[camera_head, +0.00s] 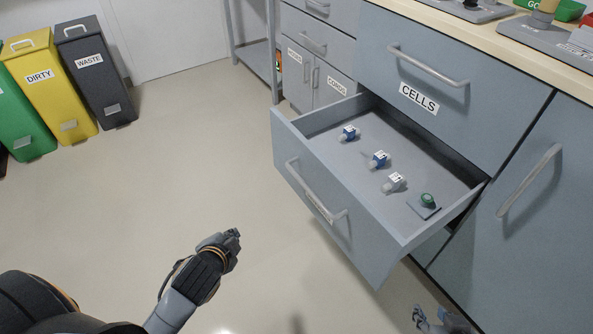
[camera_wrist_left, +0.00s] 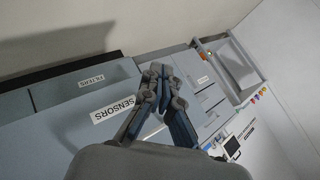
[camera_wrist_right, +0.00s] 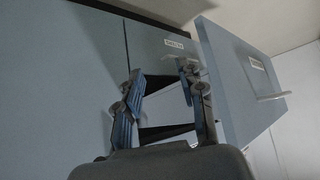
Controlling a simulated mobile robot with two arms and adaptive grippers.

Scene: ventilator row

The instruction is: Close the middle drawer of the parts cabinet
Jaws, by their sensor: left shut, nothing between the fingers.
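The parts cabinet (camera_head: 455,62) stands at the right in the head view. Below its drawer labelled CELLS, a grey-blue drawer (camera_head: 330,215) is pulled well out, with a bar handle (camera_head: 315,190) on its front. Several small parts lie inside it. The drawer also shows at the right of the right wrist view (camera_wrist_right: 240,90). My left gripper (camera_head: 232,238) is shut and empty, in front and left of the drawer front, apart from it. My right gripper (camera_head: 430,320) is low at the bottom edge, near the drawer's right side; its fingers are spread and empty (camera_wrist_right: 162,95).
The CELLS drawer above is closed. A door with a vertical handle (camera_head: 530,180) is at the right. The worktop (camera_head: 500,40) carries equipment. Green, yellow (camera_head: 45,85) and dark (camera_head: 95,70) bins stand at the far left. The floor before the drawer is clear.

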